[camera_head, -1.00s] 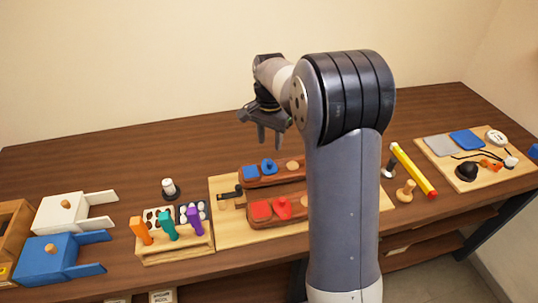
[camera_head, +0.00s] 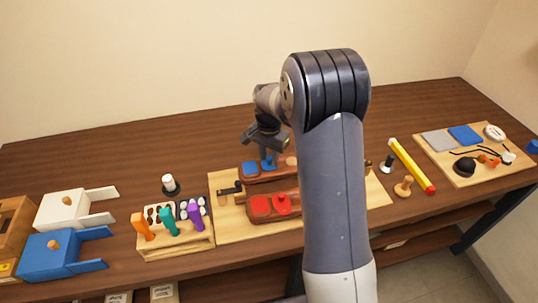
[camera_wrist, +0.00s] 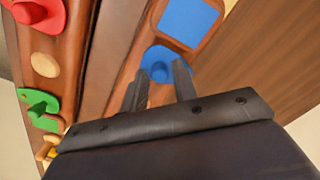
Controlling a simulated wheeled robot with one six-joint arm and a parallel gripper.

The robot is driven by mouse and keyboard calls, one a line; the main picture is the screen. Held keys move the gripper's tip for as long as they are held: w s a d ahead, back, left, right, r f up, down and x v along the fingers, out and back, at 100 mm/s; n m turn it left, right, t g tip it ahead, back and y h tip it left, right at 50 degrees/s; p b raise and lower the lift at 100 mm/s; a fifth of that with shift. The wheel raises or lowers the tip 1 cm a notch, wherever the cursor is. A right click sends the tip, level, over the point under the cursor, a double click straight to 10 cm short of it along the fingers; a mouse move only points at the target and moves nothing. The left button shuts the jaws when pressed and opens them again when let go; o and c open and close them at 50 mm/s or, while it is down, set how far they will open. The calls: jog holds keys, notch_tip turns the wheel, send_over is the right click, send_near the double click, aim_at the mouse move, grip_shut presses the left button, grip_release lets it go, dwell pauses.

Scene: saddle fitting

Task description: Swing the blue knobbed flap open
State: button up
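The blue knobbed flap (camera_head: 269,164) sits on the back wooden bar, right of a blue square (camera_head: 249,169). In the wrist view the flap (camera_wrist: 161,60) shows its round knob just beyond my fingertips, beside the blue square (camera_wrist: 188,18). My gripper (camera_head: 265,153) points down over the flap. In the wrist view my gripper (camera_wrist: 159,78) has its two fingers apart, with the knob between their tips in the picture. I cannot tell whether they touch it. The fingers partly hide the flap's near part.
The front bar (camera_head: 247,211) carries a red square (camera_head: 261,205) and a red knobbed flap (camera_head: 281,203). Both bars lie on a pale board (camera_head: 222,233). A tool rack (camera_head: 172,245) with colored handles stands left. My arm hides the bars' right ends.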

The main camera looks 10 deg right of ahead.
grip_shut()
jog(key=n, duration=0.1)
jog(key=d+n, duration=0.1)
jog(key=n, duration=0.1)
jog(key=n+b, duration=0.1)
jog(key=n, duration=0.1)
jog(key=shift+w+d, duration=0.2)
jog(key=shift+d, duration=0.05)
jog(key=n, duration=0.3)
jog(key=d+n, duration=0.1)
jog(key=shift+w+n, duration=0.4)
jog(key=n, duration=0.1)
jog(key=w+n, duration=0.1)
jog(key=n, duration=0.3)
jog(key=shift+w+d, duration=0.2)
jog(key=shift+d, duration=0.15)
jog(key=n, duration=0.2)
jog(key=w+n, duration=0.1)
jog(key=n, duration=0.3)
jog(key=shift+w+r, duration=0.1)
jog(key=shift+w, duration=0.2)
